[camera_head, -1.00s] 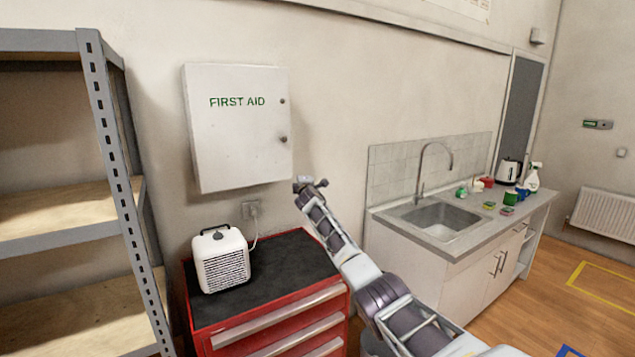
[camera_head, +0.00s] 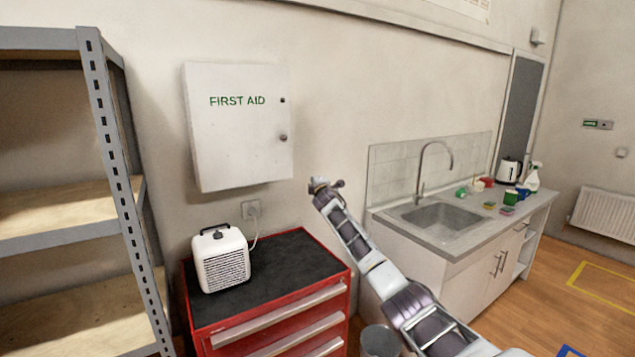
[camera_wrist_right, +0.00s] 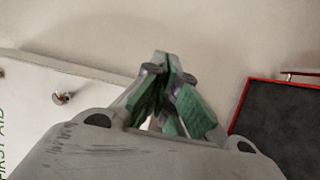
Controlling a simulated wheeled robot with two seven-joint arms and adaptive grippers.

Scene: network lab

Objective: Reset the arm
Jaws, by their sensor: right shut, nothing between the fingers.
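My right arm comes in from the lower right in the head view. Its gripper (camera_head: 325,186) is in front of the bare wall, to the right of the first aid cabinet and above the right side of the red tool chest. In the right wrist view the right gripper (camera_wrist_right: 165,65) is shut and its green-padded fingers meet with nothing between them. The white first aid cabinet (camera_head: 238,150) hangs on the wall with its door shut; a corner of it shows at the left in the wrist view (camera_wrist_right: 60,95). My left gripper is not in view.
A red tool chest (camera_head: 280,335) with a black top carries a white heater (camera_head: 221,262), plugged into a wall socket (camera_head: 251,209). A grey shelf rack (camera_head: 110,150) stands at the left. The sink counter (camera_head: 450,247) and a grey bin (camera_head: 379,341) are at the right.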

